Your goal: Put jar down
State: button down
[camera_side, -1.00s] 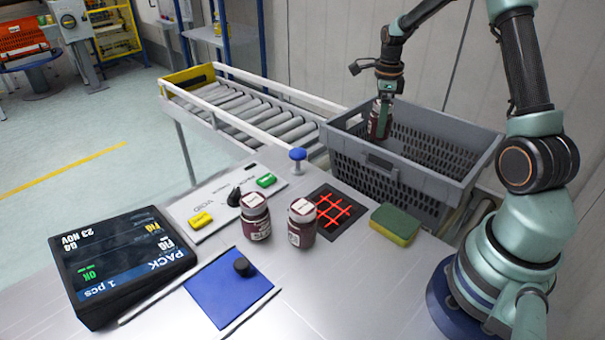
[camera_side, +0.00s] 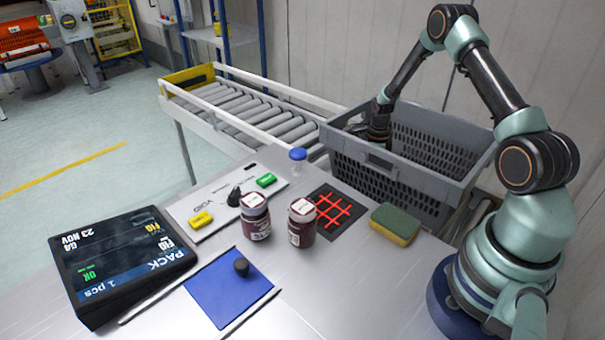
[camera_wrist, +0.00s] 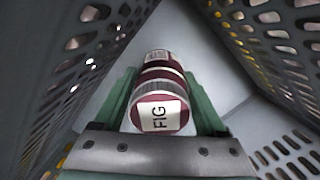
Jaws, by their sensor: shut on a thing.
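A dark red jar (camera_wrist: 162,75) with a white FIG label on its lid is between the two green fingers of my gripper (camera_wrist: 164,98) in the wrist view. My gripper is shut on it, down inside the grey crate (camera_side: 378,178). In the side view the crate's wall hides the jar and the fingertips; only my wrist shows above the rim. The crate's pale floor and slotted walls show around the jar in the wrist view. I cannot tell whether the jar touches the floor.
Two similar jars (camera_side: 255,218) (camera_side: 302,224) stand on the table beside a red grid mark (camera_side: 334,210). A green and yellow sponge (camera_side: 396,224) lies near the crate. A roller conveyor (camera_side: 250,112) runs behind. The crate's right side looks empty.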

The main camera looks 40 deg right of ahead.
jog(key=shift+f, duration=0.5)
grip_release()
jog(key=shift+f, duration=0.1)
notch_tip(320, 180, up, 12)
jog(key=shift+r, duration=0.15)
jog(key=shift+r, duration=0.1)
dwell(0.3)
